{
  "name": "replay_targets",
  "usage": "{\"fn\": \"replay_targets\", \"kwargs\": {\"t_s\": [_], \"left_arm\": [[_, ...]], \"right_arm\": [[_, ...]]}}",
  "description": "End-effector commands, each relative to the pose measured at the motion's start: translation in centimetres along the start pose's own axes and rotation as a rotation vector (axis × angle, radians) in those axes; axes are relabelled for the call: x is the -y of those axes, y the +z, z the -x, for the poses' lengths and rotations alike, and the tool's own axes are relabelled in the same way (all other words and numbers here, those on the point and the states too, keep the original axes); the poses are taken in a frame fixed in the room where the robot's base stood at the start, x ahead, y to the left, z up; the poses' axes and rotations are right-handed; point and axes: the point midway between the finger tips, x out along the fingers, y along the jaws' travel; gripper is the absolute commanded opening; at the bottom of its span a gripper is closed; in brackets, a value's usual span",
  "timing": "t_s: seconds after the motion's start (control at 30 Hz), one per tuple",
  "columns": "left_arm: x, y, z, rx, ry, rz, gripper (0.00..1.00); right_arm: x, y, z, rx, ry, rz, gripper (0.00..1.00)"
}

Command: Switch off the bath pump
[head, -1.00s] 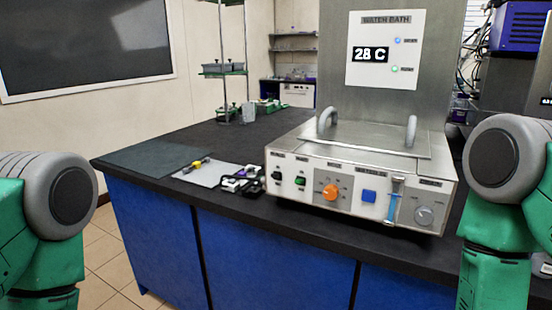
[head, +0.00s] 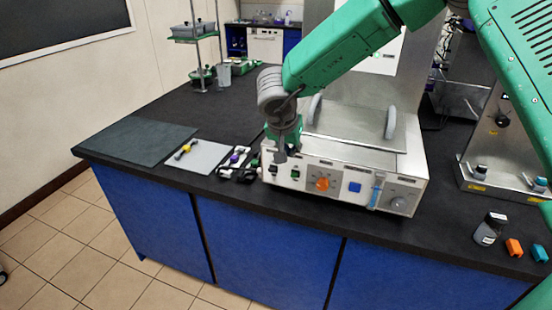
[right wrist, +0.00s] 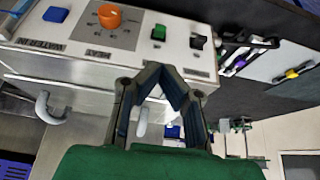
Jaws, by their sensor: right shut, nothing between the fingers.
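The water bath (head: 350,150) is a steel box with a front control panel. At the panel's left end are a black rocker switch (head: 273,169) and a green switch (head: 295,174); their small labels are unreadable. The right wrist view shows the black switch (right wrist: 197,42) and green switch (right wrist: 159,33) upside down, beyond my fingertips. My right gripper (head: 280,156) is shut and empty, pointing down at the panel's upper left edge, close to the black switch. I cannot tell whether it touches. My left gripper is out of view.
The panel also has an orange knob (head: 322,183), a blue button (head: 355,188) and a grey dial (head: 398,204). A small black rack (head: 238,163) and a grey mat (head: 203,157) lie left of the bath. My arm hides most of the display.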

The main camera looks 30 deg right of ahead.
Motion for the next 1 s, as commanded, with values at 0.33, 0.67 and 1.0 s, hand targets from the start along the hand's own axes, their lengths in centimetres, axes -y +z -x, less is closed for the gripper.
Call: {"fn": "replay_targets", "kwargs": {"t_s": [0.33,0.67,1.0], "left_arm": [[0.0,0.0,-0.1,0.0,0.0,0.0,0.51],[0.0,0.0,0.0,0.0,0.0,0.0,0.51],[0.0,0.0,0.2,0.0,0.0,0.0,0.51]], "right_arm": [[-0.1,0.0,-0.3,0.002,0.001,0.0,0.0],[0.0,0.1,-4.8,0.001,0.005,0.001,0.0],[0.0,0.0,-9.5,0.0,0.002,0.0,0.0]]}}
